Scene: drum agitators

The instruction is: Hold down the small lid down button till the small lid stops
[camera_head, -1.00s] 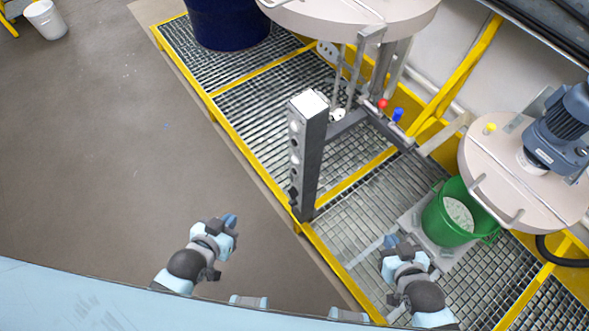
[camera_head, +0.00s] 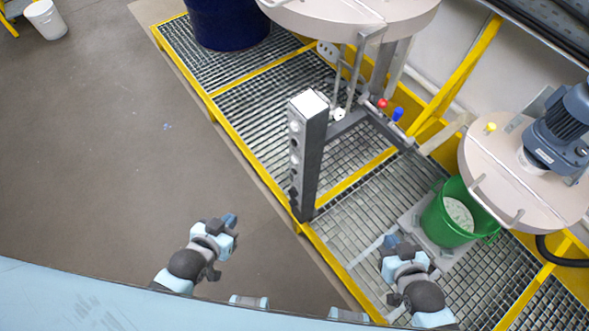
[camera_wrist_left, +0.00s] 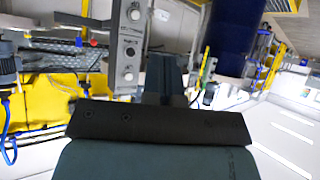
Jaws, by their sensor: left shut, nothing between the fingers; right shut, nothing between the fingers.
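The grey control post (camera_head: 309,155) stands upright at the grating's front edge, with a column of round buttons on its left face. I cannot read which is the small lid down button. The small round lid (camera_head: 505,195) with its blue motor (camera_head: 565,125) hangs at the right, above and behind a green bucket (camera_head: 450,215). My left gripper (camera_head: 230,220) is shut and empty, below and left of the post, apart from it. In the left wrist view the button panel (camera_wrist_left: 127,50) shows just left of the fingers (camera_wrist_left: 165,75). My right gripper (camera_head: 389,242) is shut and empty, left of the bucket.
A large round lid (camera_head: 350,12) is at the top, with a dark blue drum (camera_head: 228,20) to its left. Red and blue knobs sit on a rail behind the post.

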